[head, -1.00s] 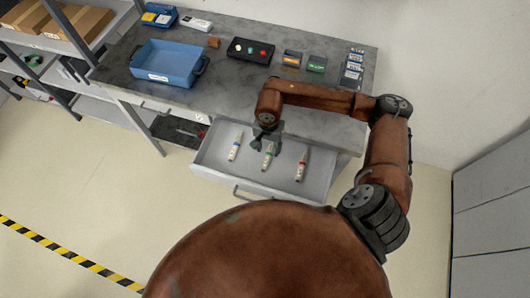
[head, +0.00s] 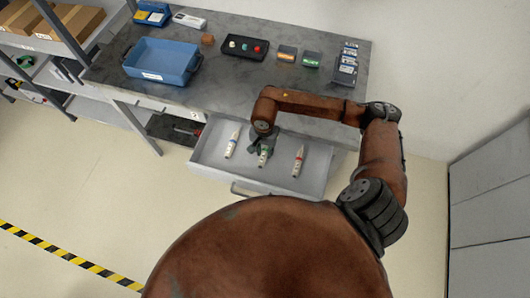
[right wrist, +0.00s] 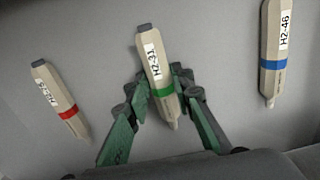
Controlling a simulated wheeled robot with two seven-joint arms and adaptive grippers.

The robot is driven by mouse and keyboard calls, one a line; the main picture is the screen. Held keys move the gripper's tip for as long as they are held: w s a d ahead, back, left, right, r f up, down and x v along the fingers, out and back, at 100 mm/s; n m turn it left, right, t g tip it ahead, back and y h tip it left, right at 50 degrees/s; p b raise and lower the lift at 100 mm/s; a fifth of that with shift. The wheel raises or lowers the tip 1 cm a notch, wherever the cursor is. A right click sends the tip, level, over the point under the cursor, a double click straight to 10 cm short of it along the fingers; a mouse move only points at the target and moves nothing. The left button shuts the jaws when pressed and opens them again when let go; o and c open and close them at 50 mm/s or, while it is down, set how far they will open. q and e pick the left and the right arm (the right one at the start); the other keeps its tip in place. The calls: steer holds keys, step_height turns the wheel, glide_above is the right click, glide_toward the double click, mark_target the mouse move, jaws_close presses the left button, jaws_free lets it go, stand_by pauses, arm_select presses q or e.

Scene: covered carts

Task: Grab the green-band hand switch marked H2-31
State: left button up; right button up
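The green-band hand switch marked H2-31 (right wrist: 157,72) lies in the open drawer (head: 207,167), between a red-band switch (head: 298,161) and a blue-band switch (head: 232,142). In the right wrist view its label faces up. My right gripper (right wrist: 158,88) is open, with one finger on each side of it near the green band; I see no clear contact. In the head view the right gripper (head: 262,141) covers its upper part. The right wrist view also shows the red-band switch (right wrist: 61,102) and the blue-band switch, marked H2-46 (right wrist: 275,48). My left gripper is not in view.
The drawer walls surround the switches. On the grey worktop (head: 220,87) above stand a blue bin (head: 160,61), a black box with coloured buttons (head: 244,47) and several small boxes. Shelving is at the left, grey cabinets (head: 490,200) at the right.

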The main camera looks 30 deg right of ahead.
jaws_close()
